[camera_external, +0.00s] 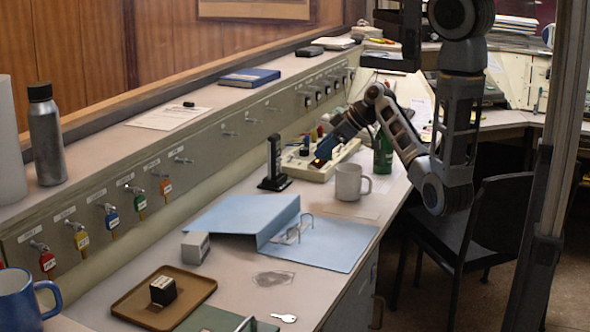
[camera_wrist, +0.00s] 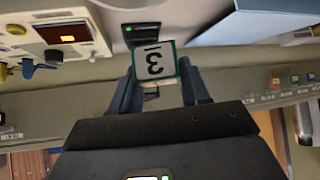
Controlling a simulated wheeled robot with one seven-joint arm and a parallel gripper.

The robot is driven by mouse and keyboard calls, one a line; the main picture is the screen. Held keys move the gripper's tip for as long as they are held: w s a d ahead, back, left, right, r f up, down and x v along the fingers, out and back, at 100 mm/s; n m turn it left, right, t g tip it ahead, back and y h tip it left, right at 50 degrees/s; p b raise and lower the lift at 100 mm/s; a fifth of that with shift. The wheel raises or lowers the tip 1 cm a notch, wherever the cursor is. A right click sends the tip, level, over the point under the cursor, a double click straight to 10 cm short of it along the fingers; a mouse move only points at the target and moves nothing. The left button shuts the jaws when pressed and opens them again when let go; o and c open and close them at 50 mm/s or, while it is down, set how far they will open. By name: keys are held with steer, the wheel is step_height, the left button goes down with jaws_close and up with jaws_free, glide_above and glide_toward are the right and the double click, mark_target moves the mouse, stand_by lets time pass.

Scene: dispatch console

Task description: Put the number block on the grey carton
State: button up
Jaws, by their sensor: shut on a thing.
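In the external view my gripper (camera_external: 322,157) is low over the cream control box, behind the mug; the block cannot be made out there. The grey carton (camera_external: 195,248) is a small grey box on the desk, left of the blue binder and behind the brown tray. It is well to the left of and nearer the camera than my gripper.
An open blue binder (camera_external: 245,222), a black stand (camera_external: 274,165) and a white mug (camera_external: 350,182) stand between gripper and carton or close by. A green bottle (camera_external: 383,152) is beside my arm. A brown tray (camera_external: 128,305) holds a dark block. Keys hang along the panel.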

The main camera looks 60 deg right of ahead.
steer(key=w+a+r+n+g+y+b, duration=0.1)
steer(key=w+a+r+n+g+y, duration=0.2)
steer(key=a, duration=0.8)
steer(key=w+a+n+y+b, duration=0.15)
steer(key=w+a+n, duration=0.25)
steer(key=a, duration=0.7)
steer(key=w+a+r+n+g+y+b, duration=0.1)
steer(key=w+a+r+n+g+b, duration=0.2)
steer(key=a, duration=0.8)
steer(key=p, duration=0.2)
glide_above(193, 238)
steer(key=shift+t, duration=0.4)
steer(key=f, duration=0.7)
steer(key=shift+s+d+f, duration=0.1)
steer(key=shift+d+f, duration=0.05)
steer(key=shift+d, duration=0.2)
steer(key=shift+a+f, duration=0.35)
steer(key=shift+f, duration=1.9)
steer(key=shift+f, duration=0.15)
steer(key=o, duration=1)
